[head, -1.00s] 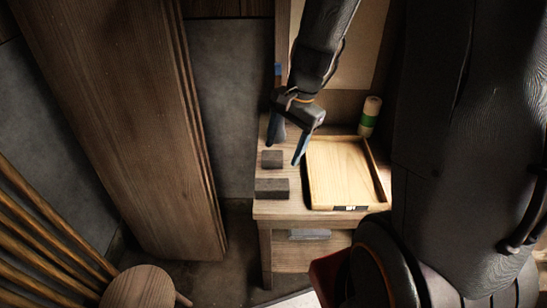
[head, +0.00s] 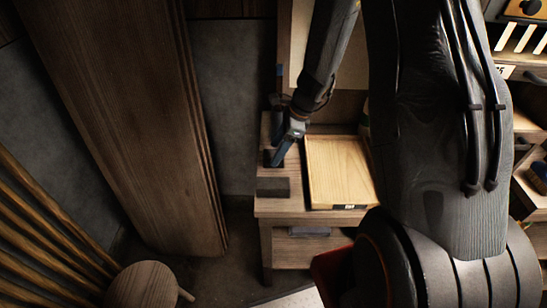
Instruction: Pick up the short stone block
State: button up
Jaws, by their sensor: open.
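The short stone block (head: 267,158), small and dark grey, sits on the left part of the wooden bench. My gripper (head: 273,159) is right over it from above, with its blue-grey fingers pointing down. The jaws are open. The fingers hide most of the block, and I cannot tell whether they touch it. A longer dark stone block (head: 273,187) lies nearer the bench's front edge, apart from the gripper.
A pale wooden tray (head: 338,172) lies on the bench just right of the blocks and looks empty. A tall wooden panel (head: 125,120) stands to the left. A round stool (head: 140,287) stands at lower left.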

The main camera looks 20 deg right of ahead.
aim_at(274, 153)
jog(key=shift+p+x, duration=0.3)
jog(key=shift+x, duration=1.2)
jog(key=shift+w+d, duration=0.1)
jog(key=shift+c, duration=0.4)
jog(key=c, duration=1.3)
